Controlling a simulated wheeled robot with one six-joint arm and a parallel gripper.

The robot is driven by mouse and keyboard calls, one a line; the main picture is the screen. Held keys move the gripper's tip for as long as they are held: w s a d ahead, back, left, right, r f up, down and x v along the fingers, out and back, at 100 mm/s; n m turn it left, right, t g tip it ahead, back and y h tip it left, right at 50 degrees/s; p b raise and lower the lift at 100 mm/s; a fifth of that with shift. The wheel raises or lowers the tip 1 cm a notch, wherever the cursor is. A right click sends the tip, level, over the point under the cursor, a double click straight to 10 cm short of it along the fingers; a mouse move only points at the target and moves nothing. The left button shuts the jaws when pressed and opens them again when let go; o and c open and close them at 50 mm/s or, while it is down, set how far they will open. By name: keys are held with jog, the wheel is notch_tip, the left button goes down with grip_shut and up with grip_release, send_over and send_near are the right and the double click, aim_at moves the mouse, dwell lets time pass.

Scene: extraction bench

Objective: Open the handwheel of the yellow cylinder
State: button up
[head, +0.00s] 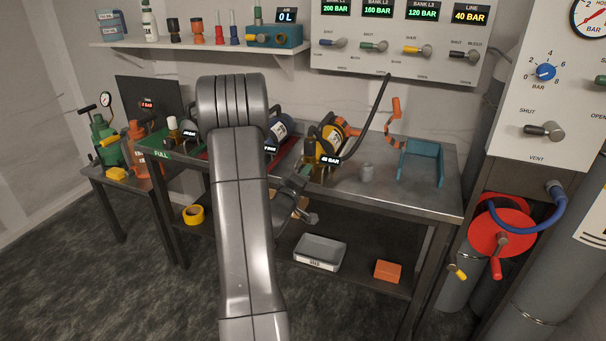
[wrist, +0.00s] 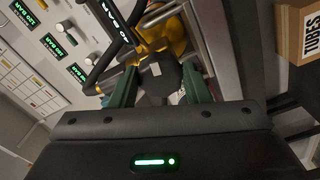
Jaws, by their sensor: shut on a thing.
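The yellow cylinder (head: 327,142) lies on the bench right of my arm in the head view, with a "40 BAR" tag at its near end. In the wrist view, its yellow body (wrist: 172,30) is beyond the fingers. The dark handwheel (wrist: 158,78) sits between my gripper's two green fingers. My gripper (wrist: 160,88) is shut on the handwheel. In the head view, my arm hides part of the gripper, and the handwheel cannot be made out clearly. A black hose runs from the cylinder area up to the wall panel.
Other cylinders (head: 278,128) lie left of the yellow one, partly behind my arm. The wall panel (head: 400,65) is behind. A "TUBES" box (wrist: 298,32) is at right in the wrist view.

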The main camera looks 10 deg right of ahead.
jog(key=shift+n+p, duration=0.35)
jog(key=shift+n, duration=0.65)
jog(key=shift+f, duration=0.1)
jog(key=o, duration=1)
jog(key=v, duration=1.4)
jog(key=shift+b, duration=0.4)
